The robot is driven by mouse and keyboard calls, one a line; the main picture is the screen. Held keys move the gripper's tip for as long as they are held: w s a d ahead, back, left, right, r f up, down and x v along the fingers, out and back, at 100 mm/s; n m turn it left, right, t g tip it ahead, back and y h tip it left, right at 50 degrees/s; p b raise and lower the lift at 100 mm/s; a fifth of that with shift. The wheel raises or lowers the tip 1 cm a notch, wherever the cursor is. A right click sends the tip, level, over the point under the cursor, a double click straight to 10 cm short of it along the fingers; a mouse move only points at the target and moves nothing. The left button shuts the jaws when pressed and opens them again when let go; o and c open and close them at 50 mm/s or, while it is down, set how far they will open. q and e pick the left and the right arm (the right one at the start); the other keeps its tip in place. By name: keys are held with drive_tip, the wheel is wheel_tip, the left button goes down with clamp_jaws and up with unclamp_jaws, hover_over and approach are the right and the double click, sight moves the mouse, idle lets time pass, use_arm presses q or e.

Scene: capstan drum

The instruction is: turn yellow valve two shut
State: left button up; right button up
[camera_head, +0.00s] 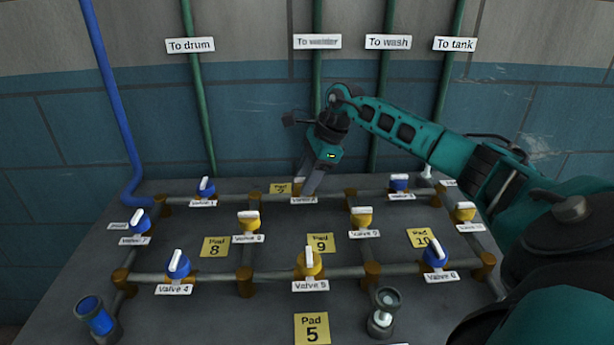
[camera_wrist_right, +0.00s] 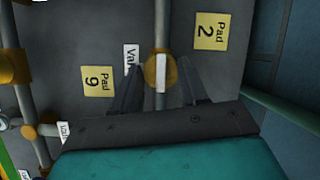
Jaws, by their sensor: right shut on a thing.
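The yellow valve two (camera_head: 299,184) sits on the back pipe of the panel, below the "To welder" sign, mostly hidden by my gripper in the head view. In the right wrist view the yellow valve (camera_wrist_right: 151,72) has a white handle (camera_wrist_right: 161,73) lying in line with its pipe. My right gripper (camera_head: 304,190) reaches down from above and is shut on the valve. In the wrist view the gripper (camera_wrist_right: 160,72) has one finger on each side of it. The valve's label (camera_wrist_right: 130,57) is partly hidden by a finger. My left gripper is out of view.
Blue valve 1 (camera_head: 205,189) and blue valve 3 (camera_head: 399,185) flank it along the back pipe. Yellow valve 8 (camera_head: 248,222) and yellow valve 9 (camera_head: 361,219) stand nearer. Green pipes rise up the wall behind. The Pad 2 note (camera_wrist_right: 210,31) lies beside the valve.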

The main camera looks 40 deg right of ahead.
drive_tip(key=c, duration=0.4)
drive_tip(key=shift+m, duration=0.4)
drive_tip(key=m, duration=0.2)
drive_tip(key=m+t+h+p, duration=0.1)
drive_tip(key=shift+s+a+r+m+h, duration=0.1)
drive_tip(key=shift+a+m+h, duration=0.05)
drive_tip(key=shift+m+h, duration=0.2)
drive_tip(key=m+h, duration=0.1)
drive_tip(key=m, duration=0.2)
drive_tip(key=shift+a+m+t+p, duration=0.1)
drive_tip(key=shift+m+t+p, duration=0.25)
drive_tip(key=shift+t, duration=0.05)
drive_tip(key=m, duration=0.1)
drive_tip(key=m+h, duration=0.1)
drive_tip(key=m, duration=0.1)
drive_tip(key=m+h, duration=0.1)
drive_tip(key=m, duration=0.1)
drive_tip(key=shift+a+b, duration=0.25)
drive_tip(key=shift+b, duration=0.15)
drive_tip(key=m+h, duration=0.1)
drive_tip(key=m, duration=0.1)
drive_tip(key=m+g, duration=0.1)
drive_tip(key=m, duration=0.1)
drive_tip(key=shift+m+h+b, duration=0.3)
drive_tip(key=shift+h+b, duration=0.05)
drive_tip(key=shift+b, duration=0.05)
drive_tip(key=shift+a, duration=0.1)
drive_tip(key=o, duration=1.1)
drive_tip(key=shift+c, duration=0.2)
